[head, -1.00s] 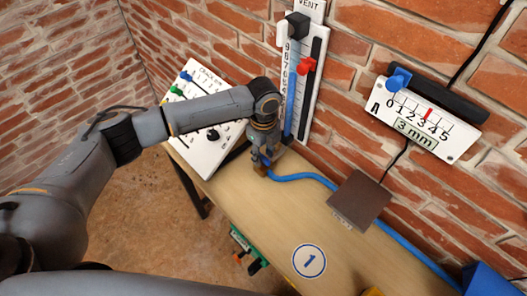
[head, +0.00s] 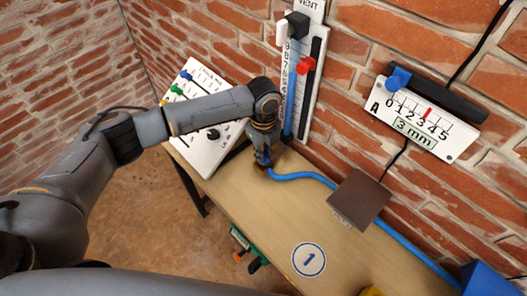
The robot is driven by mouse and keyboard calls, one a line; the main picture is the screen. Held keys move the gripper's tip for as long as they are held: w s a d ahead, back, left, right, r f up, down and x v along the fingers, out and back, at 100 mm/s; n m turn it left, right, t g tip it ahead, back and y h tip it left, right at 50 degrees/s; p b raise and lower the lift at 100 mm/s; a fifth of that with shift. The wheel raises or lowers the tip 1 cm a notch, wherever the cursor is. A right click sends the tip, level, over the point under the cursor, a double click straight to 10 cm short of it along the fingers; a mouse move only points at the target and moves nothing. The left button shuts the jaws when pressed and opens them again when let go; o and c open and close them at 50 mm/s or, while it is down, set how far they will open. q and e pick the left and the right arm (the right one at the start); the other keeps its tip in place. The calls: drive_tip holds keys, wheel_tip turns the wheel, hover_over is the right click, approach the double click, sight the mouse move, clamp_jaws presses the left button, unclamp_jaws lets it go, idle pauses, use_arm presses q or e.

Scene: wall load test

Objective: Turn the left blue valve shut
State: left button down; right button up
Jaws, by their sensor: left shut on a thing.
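My left gripper (head: 262,166) points down at the table, below the vertical gauge board. It is shut on the left blue valve, which sits at the near end of the blue hose (head: 305,176). The fingers hide most of the valve, so its handle angle cannot be told. My right gripper is not in view.
A white crack board (head: 205,140) stands behind my left arm. A gauge board (head: 302,75) and a 3 mm display (head: 425,118) are on the brick wall.

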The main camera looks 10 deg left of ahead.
use_arm(q)
drive_tip(key=m, duration=0.4)
drive_tip(key=shift+p, duration=0.35)
drive_tip(key=m, duration=0.7)
drive_tip(key=shift+w+m, duration=0.1)
drive_tip(key=shift+m, duration=1.9)
drive_tip(key=shift+r, duration=0.1)
drive_tip(key=c, duration=1.4)
unclamp_jaws()
drive_tip(key=shift+o, duration=0.2)
